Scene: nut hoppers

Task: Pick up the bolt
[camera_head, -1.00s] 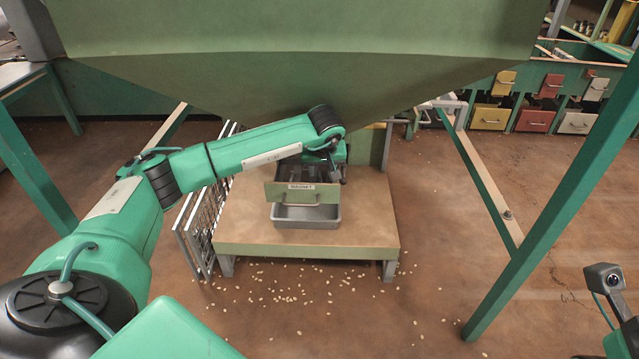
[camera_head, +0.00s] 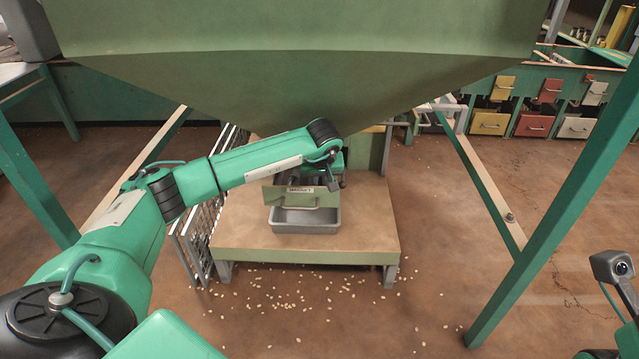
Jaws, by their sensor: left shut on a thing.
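My left arm reaches in from the left, below the big green hopper (camera_head: 300,95). My left gripper (camera_head: 303,179) is low, just behind the green labelled drawer front (camera_head: 301,195), and its fingertips are mostly hidden there. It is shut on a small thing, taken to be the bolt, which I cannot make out. A grey tray (camera_head: 304,226) stands on the wooden platform (camera_head: 240,230) under the drawer front. My right gripper is out of view; only part of my right arm shows at the lower right edge.
A white wire rack (camera_head: 193,235) stands against the platform's left side. Green slanted hopper legs (camera_head: 548,225) flank the platform. Small pale bits (camera_head: 283,292) litter the floor in front. Yellow, red and white bins (camera_head: 533,124) stand at the back right.

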